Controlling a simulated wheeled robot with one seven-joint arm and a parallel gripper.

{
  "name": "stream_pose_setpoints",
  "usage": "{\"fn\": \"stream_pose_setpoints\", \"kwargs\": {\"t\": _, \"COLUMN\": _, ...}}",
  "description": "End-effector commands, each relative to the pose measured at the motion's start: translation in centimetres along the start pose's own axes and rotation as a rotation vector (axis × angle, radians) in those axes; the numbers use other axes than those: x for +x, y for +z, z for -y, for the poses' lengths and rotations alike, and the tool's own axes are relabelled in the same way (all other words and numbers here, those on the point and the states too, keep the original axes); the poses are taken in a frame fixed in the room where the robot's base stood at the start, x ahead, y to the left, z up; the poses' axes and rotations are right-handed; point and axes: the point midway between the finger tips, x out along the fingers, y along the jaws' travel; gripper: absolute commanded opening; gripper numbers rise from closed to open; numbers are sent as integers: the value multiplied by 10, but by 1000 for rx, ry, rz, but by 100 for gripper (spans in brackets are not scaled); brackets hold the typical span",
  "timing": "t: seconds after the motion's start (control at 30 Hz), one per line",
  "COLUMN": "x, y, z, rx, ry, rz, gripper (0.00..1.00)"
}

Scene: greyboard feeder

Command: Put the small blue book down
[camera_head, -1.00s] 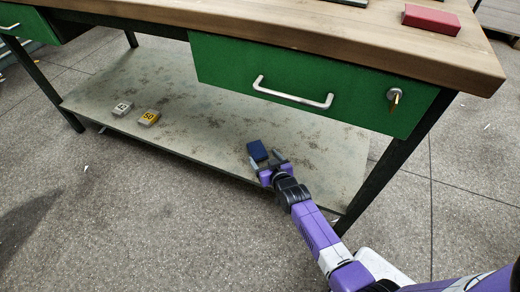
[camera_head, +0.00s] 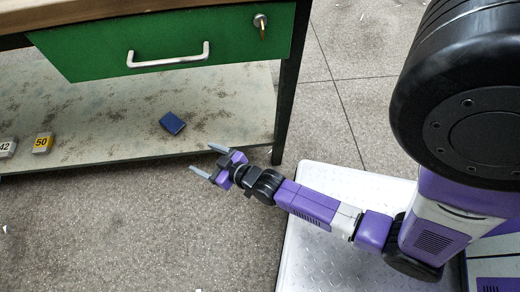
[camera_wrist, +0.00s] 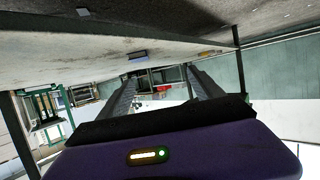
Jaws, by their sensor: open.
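The small blue book (camera_head: 172,123) lies flat on the lower shelf (camera_head: 110,135) of the workbench, a little back from the shelf's front edge. It also shows in the wrist view as a thin blue shape (camera_wrist: 138,56) on the shelf, which appears upside down there. My gripper (camera_head: 206,160) is open and empty. It is in front of the shelf edge, below and right of the book in the head view, with a clear gap between them.
A yellow block marked 50 (camera_head: 43,143) and a grey block marked 42 (camera_head: 7,148) sit on the shelf at the left. A green drawer (camera_head: 100,50) hangs above the shelf. A dark table leg (camera_head: 287,95) stands at the right.

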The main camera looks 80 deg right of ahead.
Motion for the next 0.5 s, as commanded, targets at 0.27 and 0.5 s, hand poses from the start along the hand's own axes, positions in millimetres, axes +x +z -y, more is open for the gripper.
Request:
{"fn": "stream_pose_setpoints", "kwargs": {"t": 0.27, "x": -140, "y": -24, "z": 35, "rx": -46, "ry": -125, "rz": -32, "gripper": 76}}
{"fn": "stream_pose_setpoints", "kwargs": {"t": 0.5, "x": -241, "y": -79, "z": 46, "rx": -79, "ry": -230, "rz": -62, "gripper": 76}}
